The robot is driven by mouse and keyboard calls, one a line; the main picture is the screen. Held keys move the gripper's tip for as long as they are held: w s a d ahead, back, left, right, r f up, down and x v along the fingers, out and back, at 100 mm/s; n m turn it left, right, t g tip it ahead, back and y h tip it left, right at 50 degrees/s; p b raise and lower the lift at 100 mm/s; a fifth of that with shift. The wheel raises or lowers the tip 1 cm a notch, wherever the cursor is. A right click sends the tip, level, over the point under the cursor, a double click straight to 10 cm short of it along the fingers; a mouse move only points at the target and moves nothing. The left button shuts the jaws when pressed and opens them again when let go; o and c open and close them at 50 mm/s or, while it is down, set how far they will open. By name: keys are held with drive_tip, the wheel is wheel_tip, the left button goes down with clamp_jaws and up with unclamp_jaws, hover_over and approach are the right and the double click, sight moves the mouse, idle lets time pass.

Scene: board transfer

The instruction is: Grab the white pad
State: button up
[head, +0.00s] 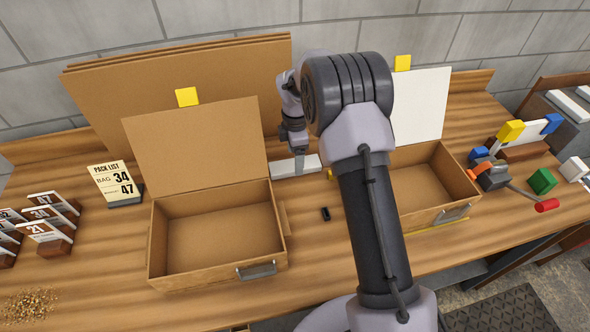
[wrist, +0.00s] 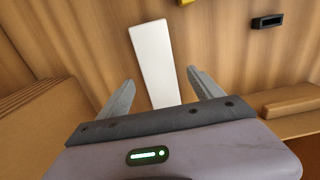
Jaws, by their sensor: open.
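The white pad (head: 285,168) is a long flat bar lying on the wooden table between the two open boxes. In the wrist view the white pad (wrist: 152,62) reaches from the upper middle down between the fingers, where my gripper's body hides its near end. My gripper (wrist: 160,85) is open, with one finger on each side of the pad and a visible gap to each. In the head view my gripper (head: 297,165) is over the pad and hides part of it.
A left cardboard box (head: 158,240) and a right cardboard box (head: 455,180) stand open on either side. A small black piece (head: 325,214) lies on the table in front of the pad; it also shows in the wrist view (wrist: 268,21). Large cardboard sheets (head: 100,85) lean behind.

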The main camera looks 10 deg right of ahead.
wheel_tip(320, 180, down, 3)
drive_tip(key=shift+w+f+b, duration=0.1)
drive_tip(key=shift+f+b, duration=0.05)
drive_tip(key=shift+b, duration=0.2)
drive_tip(key=shift+r, duration=0.2)
drive_tip(key=shift+c, duration=0.2)
drive_tip(key=c, duration=1.4)
